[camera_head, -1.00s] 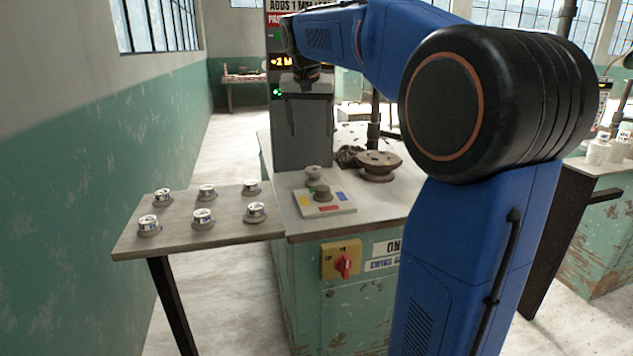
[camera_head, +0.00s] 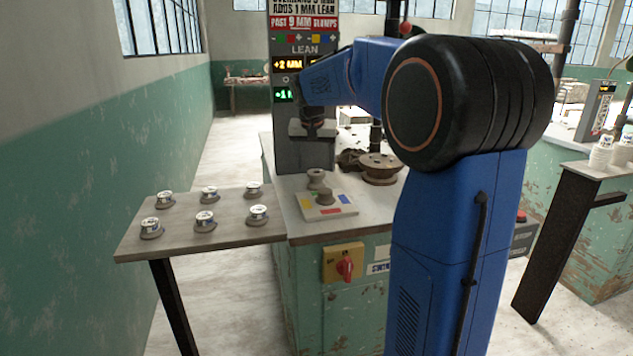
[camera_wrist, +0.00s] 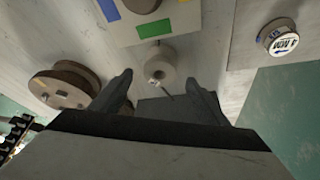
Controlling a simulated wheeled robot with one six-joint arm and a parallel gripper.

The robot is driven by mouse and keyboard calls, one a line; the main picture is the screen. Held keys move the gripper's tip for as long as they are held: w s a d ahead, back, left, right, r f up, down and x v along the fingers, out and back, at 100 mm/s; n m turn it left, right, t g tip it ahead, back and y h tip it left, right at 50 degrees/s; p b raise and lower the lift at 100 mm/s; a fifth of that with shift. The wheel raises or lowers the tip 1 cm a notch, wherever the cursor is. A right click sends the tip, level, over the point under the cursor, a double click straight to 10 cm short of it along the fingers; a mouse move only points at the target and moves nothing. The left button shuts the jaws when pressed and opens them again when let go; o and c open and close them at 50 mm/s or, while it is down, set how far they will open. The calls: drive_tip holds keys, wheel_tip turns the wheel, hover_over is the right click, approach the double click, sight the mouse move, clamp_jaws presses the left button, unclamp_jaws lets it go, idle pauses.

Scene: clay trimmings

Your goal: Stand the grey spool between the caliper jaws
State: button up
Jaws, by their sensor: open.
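A small pale grey spool (camera_head: 316,179) stands on the green bench, just behind the coloured-square board. In the wrist view the spool (camera_wrist: 161,68) appears end-on, beyond my fingertips and roughly centred between them. My gripper (camera_head: 313,145) hangs above and behind the spool, in front of the display post. In the wrist view my gripper (camera_wrist: 160,78) has its two dark fingers apart with nothing held. A dark flat shape (camera_wrist: 168,110) shows between the fingers; I cannot tell what it is. I cannot make out the caliper jaws.
The board (camera_head: 329,207) with coloured squares carries a grey-brown round piece (camera_head: 325,195). A large brown wooden reel (camera_head: 381,168) stands to its right. A side table (camera_head: 180,235) at left holds several labelled round pieces. A lit display post (camera_head: 301,60) rises behind.

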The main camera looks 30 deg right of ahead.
sight(316, 172)
drive_tip(key=x, duration=0.4)
drive_tip(key=shift+f, duration=0.4)
drive_tip(key=c, duration=1.4)
drive_tip(key=shift+r, duration=0.1)
drive_tip(key=shift+c, duration=0.2)
wheel_tip(316, 172, up, 10)
